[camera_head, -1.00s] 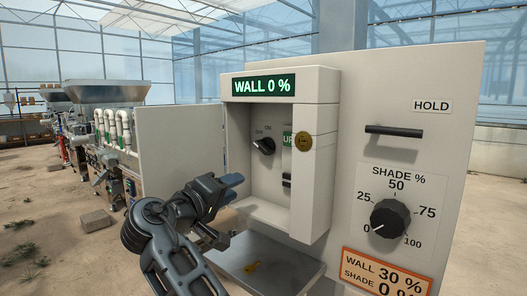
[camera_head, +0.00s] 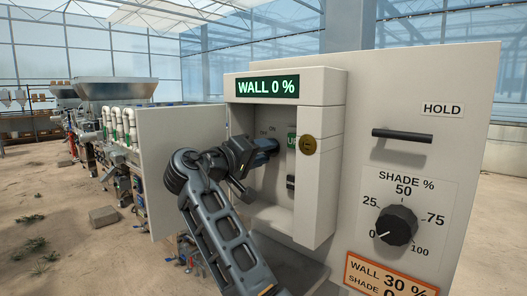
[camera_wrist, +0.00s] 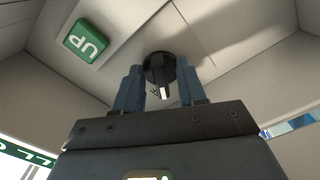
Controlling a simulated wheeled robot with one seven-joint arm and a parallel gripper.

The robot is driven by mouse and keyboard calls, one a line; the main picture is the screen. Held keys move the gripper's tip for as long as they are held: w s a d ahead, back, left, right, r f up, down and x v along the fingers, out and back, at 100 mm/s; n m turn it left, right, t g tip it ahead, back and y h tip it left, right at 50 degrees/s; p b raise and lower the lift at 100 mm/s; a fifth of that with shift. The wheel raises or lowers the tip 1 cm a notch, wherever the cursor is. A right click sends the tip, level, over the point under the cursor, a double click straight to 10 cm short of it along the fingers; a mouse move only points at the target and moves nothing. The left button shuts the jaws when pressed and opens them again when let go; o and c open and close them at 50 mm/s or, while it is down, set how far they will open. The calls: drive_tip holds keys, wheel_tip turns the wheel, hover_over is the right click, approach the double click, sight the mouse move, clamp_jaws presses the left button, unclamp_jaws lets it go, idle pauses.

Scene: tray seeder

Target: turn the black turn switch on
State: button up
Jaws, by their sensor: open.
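The black turn switch (camera_wrist: 160,68) is on the back wall of the open recess in the control cabinet. In the wrist view it sits between the two blue fingertips of my gripper (camera_wrist: 158,84), which are apart, one on each side. I cannot tell whether they touch it. In the head view my gripper (camera_head: 268,146) reaches into the recess and hides the switch and part of its labels.
The green UP label (camera_wrist: 86,41) is beside the switch. The recess's right wall carries a round brass lock (camera_head: 308,145). The open door (camera_head: 183,170) stands left. The display (camera_head: 267,87) reads WALL 0 %. A SHADE dial (camera_head: 396,224) and a HOLD bar (camera_head: 402,135) are on the right panel.

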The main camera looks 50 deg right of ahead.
drive_tip(key=shift+d, duration=0.1)
clamp_jaws()
idle(0.3)
drive_tip(key=shift+f+b, duration=0.15)
drive_tip(key=shift+b, duration=0.35)
drive_tip(key=shift+w+f+m+b, duration=0.1)
drive_tip(key=shift+w+m+b, duration=0.05)
drive_tip(key=shift+m+b, duration=3.05)
drive_tip(key=shift+w+m+b, duration=0.15)
drive_tip(key=shift+m+b, duration=2.65)
drive_tip(key=shift+b, duration=0.8)
